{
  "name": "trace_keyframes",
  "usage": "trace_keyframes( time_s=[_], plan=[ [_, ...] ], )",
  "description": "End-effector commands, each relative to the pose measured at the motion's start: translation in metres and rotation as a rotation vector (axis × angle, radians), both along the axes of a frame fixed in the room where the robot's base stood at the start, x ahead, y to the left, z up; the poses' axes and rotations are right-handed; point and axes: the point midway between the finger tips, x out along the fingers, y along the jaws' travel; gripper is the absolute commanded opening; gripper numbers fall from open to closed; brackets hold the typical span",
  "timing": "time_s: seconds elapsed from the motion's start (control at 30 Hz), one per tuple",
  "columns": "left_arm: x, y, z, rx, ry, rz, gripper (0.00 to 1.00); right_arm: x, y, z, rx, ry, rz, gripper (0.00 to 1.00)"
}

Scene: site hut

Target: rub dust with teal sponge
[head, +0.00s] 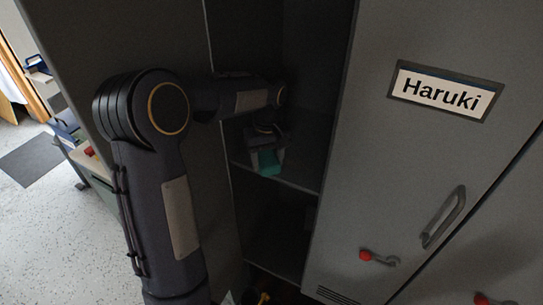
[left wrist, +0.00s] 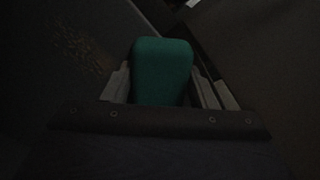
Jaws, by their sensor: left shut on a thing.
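My left gripper (head: 266,150) reaches into an open, dark locker compartment, above its shelf. It is shut on the teal sponge (head: 268,162), which shows between the fingers in the left wrist view (left wrist: 162,72). A patch of brownish specks, which looks like the dust (left wrist: 82,47), lies on a dark surface to the left of the sponge in the left wrist view. The sponge appears apart from the patch there; whether it touches any surface is too dark to tell. My right gripper is in neither view.
The locker shelf (head: 292,177) runs below my left gripper. A grey locker door labelled Haruki (head: 375,190) stands right of the opening, with a handle (head: 443,217) and a red-knobbed latch (head: 378,257). A desk and a dark floor mat (head: 32,160) are at far left.

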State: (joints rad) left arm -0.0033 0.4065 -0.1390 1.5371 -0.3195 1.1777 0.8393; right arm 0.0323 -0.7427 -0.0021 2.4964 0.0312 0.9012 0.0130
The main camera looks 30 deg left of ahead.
Motion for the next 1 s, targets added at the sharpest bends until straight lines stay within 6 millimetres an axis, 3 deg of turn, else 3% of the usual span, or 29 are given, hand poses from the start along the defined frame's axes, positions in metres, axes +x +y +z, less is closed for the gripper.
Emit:
trace_keyframes(
  time_s=[0.23, 0.63, 1.0],
  plan=[
    [-0.005, 0.002, 0.001, 0.001, -0.002, 0.001, 0.34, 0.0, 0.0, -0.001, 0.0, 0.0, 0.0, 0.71],
    [-0.006, 0.027, -0.003, 0.001, -0.001, 0.001, 0.34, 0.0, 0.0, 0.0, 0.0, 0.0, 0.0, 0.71],
    [0.023, 0.028, 0.001, 0.001, -0.001, 0.001, 0.34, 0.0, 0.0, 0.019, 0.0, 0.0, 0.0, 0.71]
  ],
)
